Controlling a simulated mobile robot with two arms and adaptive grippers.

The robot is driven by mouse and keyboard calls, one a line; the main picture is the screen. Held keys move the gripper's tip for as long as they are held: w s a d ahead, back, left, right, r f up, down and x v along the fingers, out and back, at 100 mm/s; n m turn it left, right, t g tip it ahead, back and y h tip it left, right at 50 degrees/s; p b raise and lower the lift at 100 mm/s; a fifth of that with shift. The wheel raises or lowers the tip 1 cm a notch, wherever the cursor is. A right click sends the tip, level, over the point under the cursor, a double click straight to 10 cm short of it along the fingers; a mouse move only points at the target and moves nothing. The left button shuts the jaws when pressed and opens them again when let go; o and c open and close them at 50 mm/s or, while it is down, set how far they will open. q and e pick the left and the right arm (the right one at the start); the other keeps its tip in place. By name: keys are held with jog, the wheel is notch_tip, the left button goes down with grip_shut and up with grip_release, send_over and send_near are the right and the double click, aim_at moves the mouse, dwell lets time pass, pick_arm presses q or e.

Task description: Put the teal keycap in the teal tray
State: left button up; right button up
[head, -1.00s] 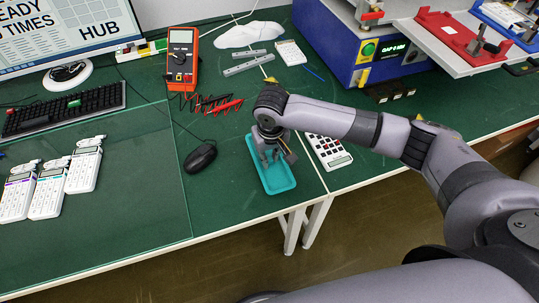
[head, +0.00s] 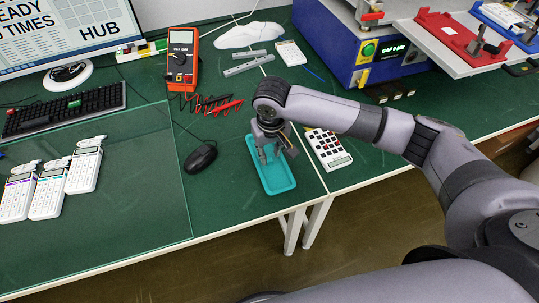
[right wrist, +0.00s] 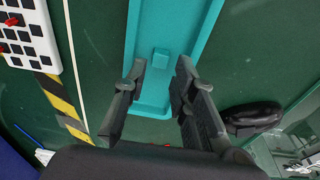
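The teal tray (head: 281,184) lies on the green bench near its front edge, and it also shows in the right wrist view (right wrist: 152,107). The teal keycap (right wrist: 160,57) shows as a small teal block against the tray floor in the right wrist view. It lies between the lines of my fingers with clear gaps on both sides. My right gripper (right wrist: 161,68) is open and points down over the tray; in the head view it is above the tray's far half (head: 274,157). The keycap cannot be made out in the head view. My left gripper is not in view.
A white keypad with dark keys (head: 328,148) lies just right of the tray. A black mouse (head: 201,157) is to the left, and an orange multimeter (head: 182,58) with red leads stands behind.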

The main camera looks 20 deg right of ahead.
notch_tip(320, 180, up, 9)
jog(key=s, duration=0.1)
jog(key=shift+s+a, duration=0.1)
dwell(0.5)
